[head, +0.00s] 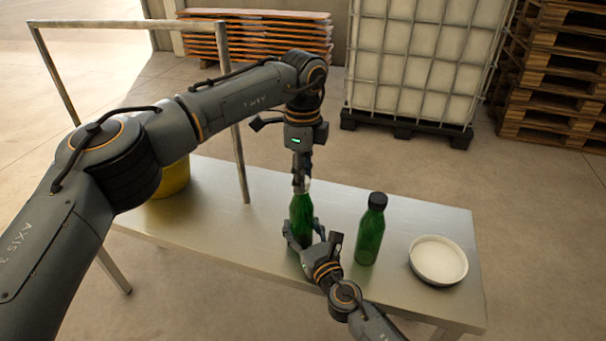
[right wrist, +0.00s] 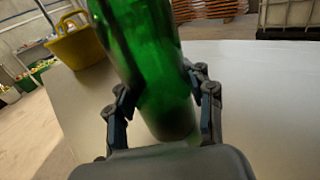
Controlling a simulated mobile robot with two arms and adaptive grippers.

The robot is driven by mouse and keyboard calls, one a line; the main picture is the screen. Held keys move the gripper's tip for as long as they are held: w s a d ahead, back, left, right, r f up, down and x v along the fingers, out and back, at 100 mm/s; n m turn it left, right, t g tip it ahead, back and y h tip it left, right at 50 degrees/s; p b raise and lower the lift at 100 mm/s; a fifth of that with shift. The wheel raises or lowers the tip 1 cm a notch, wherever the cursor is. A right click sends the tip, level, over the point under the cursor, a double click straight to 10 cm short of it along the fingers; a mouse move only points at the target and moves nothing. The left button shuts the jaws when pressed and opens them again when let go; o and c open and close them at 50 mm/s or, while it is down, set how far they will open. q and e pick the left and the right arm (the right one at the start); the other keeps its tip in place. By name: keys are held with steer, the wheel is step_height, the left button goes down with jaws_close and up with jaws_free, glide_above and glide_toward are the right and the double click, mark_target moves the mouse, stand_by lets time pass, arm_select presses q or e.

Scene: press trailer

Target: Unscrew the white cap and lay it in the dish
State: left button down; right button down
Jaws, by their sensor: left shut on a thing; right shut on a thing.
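A green bottle (head: 301,216) stands upright on the metal table. My right gripper (head: 304,240) is shut around its lower body, and the right wrist view shows the green bottle (right wrist: 155,75) between both fingers. My left gripper (head: 301,183) comes down from above and is shut on the white cap (head: 306,184) at the bottle's top. The fingers hide most of the cap, so I cannot tell whether it is still threaded on. The white dish (head: 438,260) lies empty at the right end of the table.
A second green bottle with a black cap (head: 371,229) stands between the held bottle and the dish. A yellow bucket (head: 172,180) is at the table's left, near a metal frame (head: 238,150). The table's (head: 400,292) front right is bare.

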arm_select(q)
steer(key=shift+r, duration=1.15)
steer(key=shift+r, duration=2)
arm_select(e)
steer(key=shift+c, duration=2.2)
jaws_free()
